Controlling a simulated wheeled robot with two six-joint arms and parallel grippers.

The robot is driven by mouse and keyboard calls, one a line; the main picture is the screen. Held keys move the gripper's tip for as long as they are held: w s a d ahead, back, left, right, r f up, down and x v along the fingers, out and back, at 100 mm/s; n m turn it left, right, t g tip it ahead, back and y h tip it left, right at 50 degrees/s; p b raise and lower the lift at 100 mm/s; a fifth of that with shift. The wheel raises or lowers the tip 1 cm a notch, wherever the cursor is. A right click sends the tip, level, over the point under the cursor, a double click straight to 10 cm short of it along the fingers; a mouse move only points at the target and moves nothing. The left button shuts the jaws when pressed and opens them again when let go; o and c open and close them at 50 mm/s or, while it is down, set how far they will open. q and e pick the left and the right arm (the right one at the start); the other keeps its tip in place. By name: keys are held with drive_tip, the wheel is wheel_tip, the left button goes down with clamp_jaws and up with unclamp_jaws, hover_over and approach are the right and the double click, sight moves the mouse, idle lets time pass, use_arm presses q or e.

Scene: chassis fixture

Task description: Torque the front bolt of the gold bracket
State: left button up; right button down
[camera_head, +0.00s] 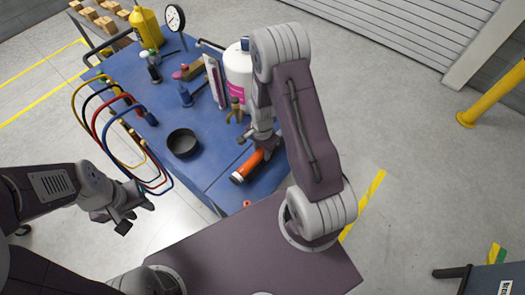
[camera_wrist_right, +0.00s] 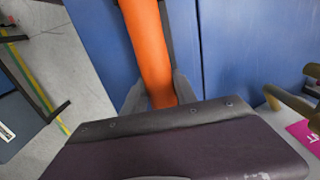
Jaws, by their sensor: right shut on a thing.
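My right gripper (camera_head: 262,147) is over the near right part of the blue cart and shut on an orange cylindrical tool (camera_head: 246,168) with a dark end. In the right wrist view the tool's orange body (camera_wrist_right: 150,50) runs between the two grey fingers (camera_wrist_right: 160,95); its far end is out of that view. My left gripper (camera_head: 135,214) is open and empty, off the cart's near left side. I cannot make out a gold bracket or its front bolt for certain. A small brass-coloured object (camera_head: 236,111) stands left of the right gripper.
The blue cart (camera_head: 217,165) holds a black round bowl (camera_head: 183,143), a large white bottle (camera_head: 238,70), small bottles, a yellow jug (camera_head: 146,28) and a round gauge (camera_head: 175,18). Coloured hoses (camera_head: 97,115) loop over its left side.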

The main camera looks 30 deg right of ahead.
wheel_tip(320, 180, up, 2)
drive_tip(key=shift+w+r+p, duration=0.1)
drive_tip(key=shift+w+p, duration=0.05)
drive_tip(key=shift+p, duration=0.85)
wheel_tip(320, 180, up, 5)
drive_tip(key=p, duration=0.4)
